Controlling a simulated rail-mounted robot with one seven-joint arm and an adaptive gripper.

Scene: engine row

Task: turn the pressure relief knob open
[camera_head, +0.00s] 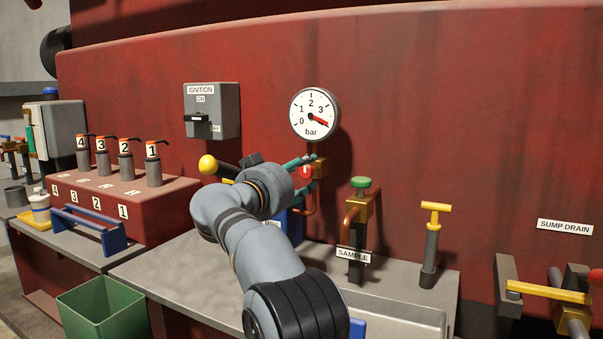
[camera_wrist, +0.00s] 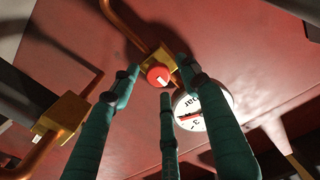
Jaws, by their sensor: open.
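The red pressure relief knob (camera_head: 306,171) sits on a brass valve body (camera_head: 320,167) below the round pressure gauge (camera_head: 314,112).
A green-topped sample valve (camera_head: 361,182) with copper pipe stands just right of my gripper. A yellow T-handle (camera_head: 435,207) is further right, and a yellow lever (camera_head: 548,292) sits by the sump drain. The ignition box (camera_head: 212,111) is left on the red wall. A blue rack (camera_head: 88,230) stands at left.

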